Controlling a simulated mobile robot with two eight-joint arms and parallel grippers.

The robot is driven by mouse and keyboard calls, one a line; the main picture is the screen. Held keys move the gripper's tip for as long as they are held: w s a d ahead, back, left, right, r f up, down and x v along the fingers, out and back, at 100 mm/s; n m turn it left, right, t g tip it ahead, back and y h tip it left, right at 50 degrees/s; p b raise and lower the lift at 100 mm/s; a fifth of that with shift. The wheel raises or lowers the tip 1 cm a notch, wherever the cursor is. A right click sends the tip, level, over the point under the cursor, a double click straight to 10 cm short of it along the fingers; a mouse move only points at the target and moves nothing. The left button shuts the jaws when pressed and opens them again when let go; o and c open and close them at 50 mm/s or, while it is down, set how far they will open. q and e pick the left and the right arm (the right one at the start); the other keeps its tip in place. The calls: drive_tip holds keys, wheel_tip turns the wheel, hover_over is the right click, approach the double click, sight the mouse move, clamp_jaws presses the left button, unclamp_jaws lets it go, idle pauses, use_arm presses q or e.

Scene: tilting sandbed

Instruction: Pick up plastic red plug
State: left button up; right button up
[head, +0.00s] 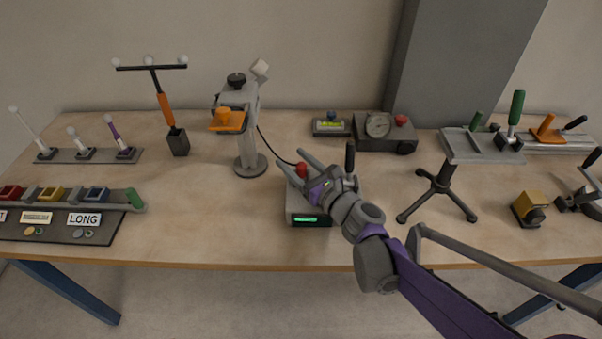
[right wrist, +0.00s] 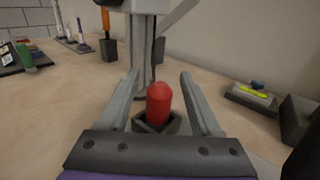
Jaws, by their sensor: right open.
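The red plug (head: 301,169) sits upright at the back left of a grey box with a green display (head: 307,219). A dark cable runs from near it to the grey stand. In the right wrist view the red plug (right wrist: 159,104) stands in a dark square socket (right wrist: 172,124), between the two open fingers. My right gripper (head: 294,162) is open, with its fingers on either side of the plug and no visible grip on it. In the wrist view gaps show between the plug and both fingers. My left gripper is not in view.
A grey stand (head: 247,125) with an orange clamp rises just behind the plug. A black handle (head: 350,157) stands up at the right of the box. A tripod (head: 440,184) stands further right. Bare table (head: 200,210) lies left of the box.

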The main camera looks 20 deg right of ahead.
drive_tip(key=shift+w+a, duration=0.15)
drive_tip(key=shift+w, duration=0.1)
clamp_jaws()
